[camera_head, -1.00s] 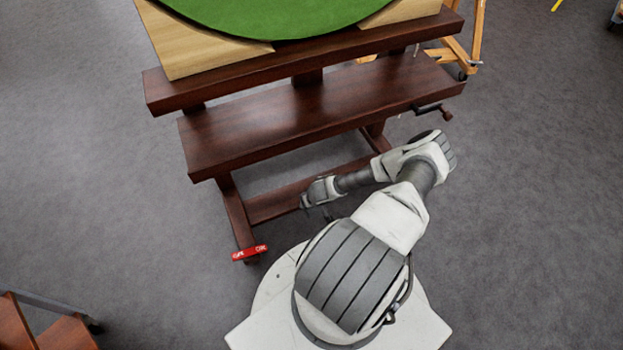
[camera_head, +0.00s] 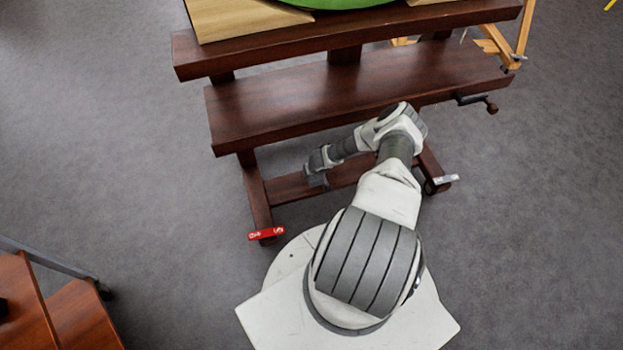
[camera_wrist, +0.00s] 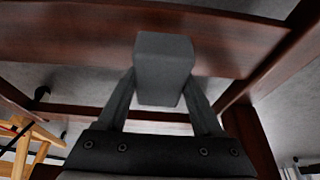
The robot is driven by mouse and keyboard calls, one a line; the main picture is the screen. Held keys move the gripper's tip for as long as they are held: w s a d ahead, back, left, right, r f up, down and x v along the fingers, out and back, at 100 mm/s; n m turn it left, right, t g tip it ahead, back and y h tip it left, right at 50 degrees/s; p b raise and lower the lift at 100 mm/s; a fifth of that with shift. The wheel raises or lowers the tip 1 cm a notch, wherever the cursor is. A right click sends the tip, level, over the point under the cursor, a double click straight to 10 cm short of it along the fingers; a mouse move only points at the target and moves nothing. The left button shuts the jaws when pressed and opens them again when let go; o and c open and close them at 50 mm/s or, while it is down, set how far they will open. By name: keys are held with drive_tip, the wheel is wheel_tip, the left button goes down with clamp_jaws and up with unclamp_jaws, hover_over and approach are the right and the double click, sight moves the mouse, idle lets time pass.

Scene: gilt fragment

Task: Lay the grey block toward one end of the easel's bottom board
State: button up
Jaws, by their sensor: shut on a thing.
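My gripper (camera_wrist: 160,95) is shut on the grey block (camera_wrist: 164,62), which sits between both fingers in the wrist view. In the head view my gripper (camera_head: 317,170) is in front of the dark red-brown easel, below the front edge of its wide lower shelf (camera_head: 270,105). There it overlaps the low crossbar (camera_head: 287,189) between the easel's feet. The block is small and hard to separate from the gripper in that view. In the wrist view a broad dark wooden board (camera_wrist: 70,35) spans the top, behind the block. I cannot tell whether the block touches any wood.
An upper ledge (camera_head: 300,48) holds a panel with a green disc (camera_head: 350,3). A crank handle (camera_head: 478,101) sticks out at the shelf's right. A lighter wooden easel (camera_head: 510,45) stands behind right. Brown furniture (camera_head: 75,315) is at lower left. Grey floor at left is clear.

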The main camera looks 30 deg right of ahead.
sight(315, 179)
drive_tip(key=shift+w+f+b, duration=0.35)
drive_tip(key=shift+w+f, duration=0.3)
drive_tip(key=shift+w, duration=0.25)
wheel_tip(315, 179, down, 4)
drive_tip(key=shift+r+b, duration=0.1)
drive_tip(key=shift+b, duration=1.05)
drive_tip(key=o, duration=1.5)
drive_tip(key=shift+c, duration=0.2)
drive_tip(key=p+v, duration=0.6)
drive_tip(key=v, duration=0.6)
drive_tip(key=shift+s+a+r, duration=0.1)
